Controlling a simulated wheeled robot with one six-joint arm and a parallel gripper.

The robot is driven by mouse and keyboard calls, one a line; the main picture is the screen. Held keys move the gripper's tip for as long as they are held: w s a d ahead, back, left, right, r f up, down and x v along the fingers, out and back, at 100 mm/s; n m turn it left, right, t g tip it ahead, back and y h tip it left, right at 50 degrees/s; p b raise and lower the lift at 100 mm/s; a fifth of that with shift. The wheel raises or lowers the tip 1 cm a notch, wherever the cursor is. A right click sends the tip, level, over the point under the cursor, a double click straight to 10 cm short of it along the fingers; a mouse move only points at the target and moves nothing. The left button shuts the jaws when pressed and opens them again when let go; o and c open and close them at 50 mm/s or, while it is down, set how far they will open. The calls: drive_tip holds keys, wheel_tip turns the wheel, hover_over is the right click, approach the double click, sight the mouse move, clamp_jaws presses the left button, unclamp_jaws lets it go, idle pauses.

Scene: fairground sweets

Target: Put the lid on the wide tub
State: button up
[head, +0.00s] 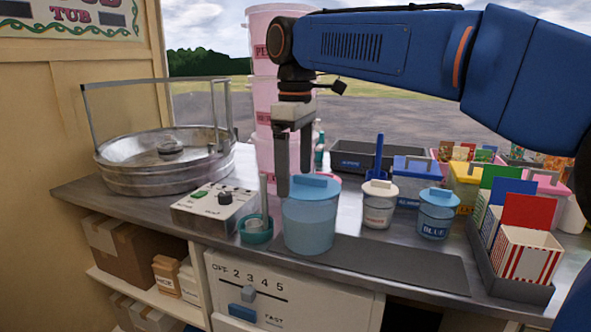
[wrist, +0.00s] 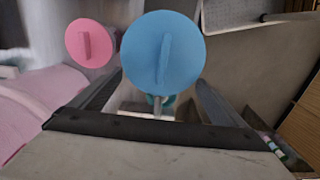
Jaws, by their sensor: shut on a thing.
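The wide tub (head: 309,228) is translucent blue and stands upright near the front of the counter, left of centre in the head view. The blue round lid (head: 318,190), with a raised bar on top, sits level over its mouth; I cannot tell whether a small gap is left between them. My gripper (head: 294,184) points down at the lid's left and back edge, shut on the lid. In the wrist view the lid (wrist: 160,75) lies at the fingertips, one finger at either side, and hides the tub.
A control box (head: 215,208) and a teal cup (head: 255,231) stand close left of the tub. Small lidded tubs (head: 437,214) stand to its right. A pink tower (head: 267,100) rises behind. A dark mat (head: 400,265) at the front right is bare. A pink lid (wrist: 90,58) shows in the wrist view.

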drive_tip(key=shift+f, duration=0.15)
idle(0.8)
drive_tip(key=o, duration=0.7)
drive_tip(key=shift+c, duration=0.2)
drive_tip(key=shift+r, duration=3.5)
clamp_jaws()
drive_tip(key=shift+f, duration=2.8)
